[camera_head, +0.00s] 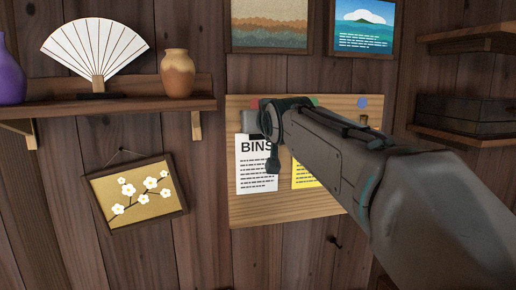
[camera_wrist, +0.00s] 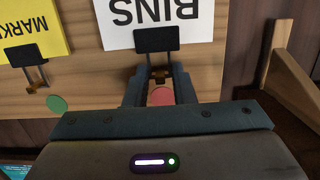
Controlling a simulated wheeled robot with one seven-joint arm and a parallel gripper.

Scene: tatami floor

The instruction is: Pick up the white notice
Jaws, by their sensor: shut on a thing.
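The white notice, headed BINS, hangs on the wooden board in the head view (camera_head: 257,176), partly covered on its right by my arm. In the wrist view the notice (camera_wrist: 190,22) shows upside down, with a black clip (camera_wrist: 157,39) on its top edge. My gripper (camera_wrist: 158,76) is at the top of the notice, its two fingers closed in on the clip's upper end. Its fingertips hide part of the clip, so the exact contact is hard to see. The notice looks flat against the board.
A yellow notice (camera_wrist: 30,27) hangs beside the white one from its own clip (camera_wrist: 24,54). A red disc (camera_wrist: 161,97) and a green disc (camera_wrist: 57,104) are on the board (camera_head: 290,212). A shelf (camera_head: 130,105) with a fan and vases and a blossom picture (camera_head: 138,192) are at left.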

